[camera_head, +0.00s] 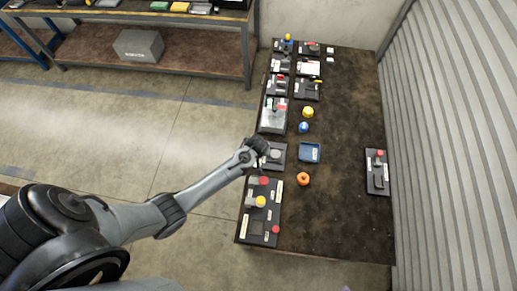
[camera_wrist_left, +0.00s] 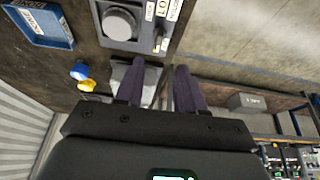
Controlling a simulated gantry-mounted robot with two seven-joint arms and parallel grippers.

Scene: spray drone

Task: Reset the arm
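My left arm reaches in from the left in the head view. Its gripper (camera_head: 261,150) is over the left edge of the dark table, above a panel with a round grey knob (camera_head: 274,154). In the left wrist view the two dark fingers of my left gripper (camera_wrist_left: 160,78) are apart with nothing between them. The panel's round knob (camera_wrist_left: 118,24) and a small lever beside it lie beyond the fingertips, near printed labels. I cannot tell how far off the panel is. My right gripper is not in view.
A blue tray (camera_head: 309,152) and blue (camera_head: 303,127), yellow (camera_head: 308,112) and orange (camera_head: 303,179) round objects stand on the table. A panel with red and yellow buttons (camera_head: 262,212) is at the front left, another (camera_head: 377,172) at the right. The table's front right is clear.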

